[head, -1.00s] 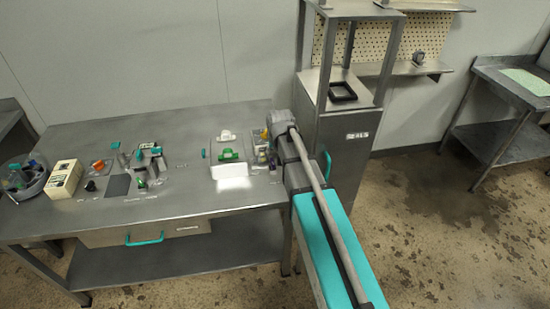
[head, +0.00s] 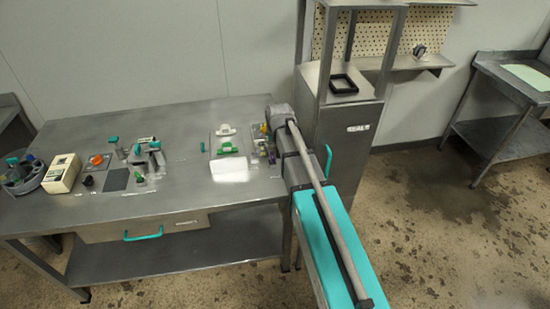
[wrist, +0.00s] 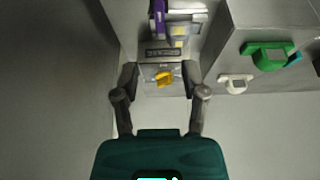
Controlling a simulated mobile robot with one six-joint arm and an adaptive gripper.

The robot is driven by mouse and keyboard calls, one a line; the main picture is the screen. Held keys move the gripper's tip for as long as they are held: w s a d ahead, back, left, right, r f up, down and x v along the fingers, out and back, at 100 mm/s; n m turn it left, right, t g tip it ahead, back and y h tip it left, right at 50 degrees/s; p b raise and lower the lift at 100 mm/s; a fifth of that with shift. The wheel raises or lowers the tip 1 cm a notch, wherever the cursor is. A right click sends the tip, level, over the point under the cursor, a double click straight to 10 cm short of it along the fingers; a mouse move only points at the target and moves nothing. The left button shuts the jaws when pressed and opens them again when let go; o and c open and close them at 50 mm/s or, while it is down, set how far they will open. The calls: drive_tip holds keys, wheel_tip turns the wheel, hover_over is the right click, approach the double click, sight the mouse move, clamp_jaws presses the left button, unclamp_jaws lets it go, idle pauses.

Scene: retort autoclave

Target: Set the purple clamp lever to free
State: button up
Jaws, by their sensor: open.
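The purple clamp lever (wrist: 158,20) shows at the top of the wrist view, on a grey fixture with yellow patches. In the head view the lever (head: 272,157) is small at the right end of the bench, partly beside my arm. My gripper (wrist: 162,70) is open, with its two fingers spread below the lever in the wrist view. A yellow part (wrist: 164,78) on a plate lies between the fingers in the picture, and I cannot tell how far under them it is. The fingers do not appear to touch the lever.
A green handle (wrist: 270,57) and a white handle (wrist: 235,84) are mounted on a panel to the right in the wrist view. The steel bench (head: 190,190) carries several other devices at its left, including a cream box (head: 62,174). A steel cabinet (head: 345,150) stands right of the bench.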

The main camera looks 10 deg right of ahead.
sight(273, 156)
drive_tip(key=shift+b+x, duration=5.1)
drive_tip(key=shift+x, duration=0.7)
clamp_jaws()
drive_tip(key=shift+d, duration=0.4)
drive_tip(key=shift+a, duration=0.15)
